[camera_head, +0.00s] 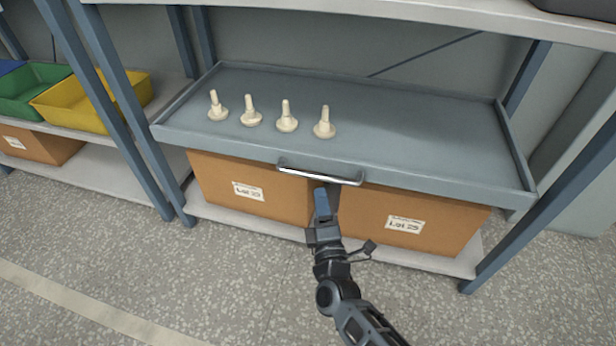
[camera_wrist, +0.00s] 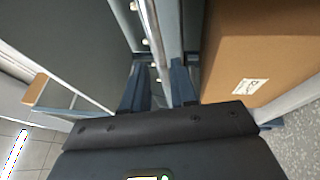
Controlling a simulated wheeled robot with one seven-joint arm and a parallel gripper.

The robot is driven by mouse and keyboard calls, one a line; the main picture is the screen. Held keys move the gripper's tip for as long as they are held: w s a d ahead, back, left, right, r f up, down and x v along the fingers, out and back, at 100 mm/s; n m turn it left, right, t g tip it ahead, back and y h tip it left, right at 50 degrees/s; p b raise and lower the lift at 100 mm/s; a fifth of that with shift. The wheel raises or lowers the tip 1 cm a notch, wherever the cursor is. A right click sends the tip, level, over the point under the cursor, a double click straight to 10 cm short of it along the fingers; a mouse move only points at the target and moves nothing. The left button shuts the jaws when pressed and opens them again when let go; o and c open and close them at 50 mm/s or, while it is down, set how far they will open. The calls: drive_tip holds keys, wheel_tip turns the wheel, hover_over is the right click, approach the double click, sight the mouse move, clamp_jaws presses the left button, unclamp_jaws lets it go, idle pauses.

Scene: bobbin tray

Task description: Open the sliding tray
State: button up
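The sliding tray (camera_head: 430,125) is a wide grey-blue shelf with a low rim, set in a metal rack. A silver bar handle (camera_head: 320,175) is fixed to the middle of its front edge. Several cream bobbins (camera_head: 287,122) stand upright in a row on its left half. My gripper (camera_head: 322,192) is just in front of and below the handle. In the wrist view my gripper (camera_wrist: 160,80) has its two blue fingers apart, with the silver handle (camera_wrist: 158,30) running into the gap between them. I cannot tell whether either finger touches it.
Two cardboard boxes, a left one (camera_head: 275,200) and a right one (camera_head: 365,228), sit on the shelf under the tray. A yellow bin (camera_head: 85,115) and a green bin (camera_head: 35,85) stand on a rack at left. The speckled floor in front is clear.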

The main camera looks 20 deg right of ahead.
sight(317, 175)
drive_tip(key=b+x, duration=0.3)
drive_tip(key=x, duration=0.4)
drive_tip(key=shift+w+d+r, duration=0.1)
drive_tip(key=shift+w, duration=0.05)
drive_tip(key=shift+c, duration=0.2)
clamp_jaws()
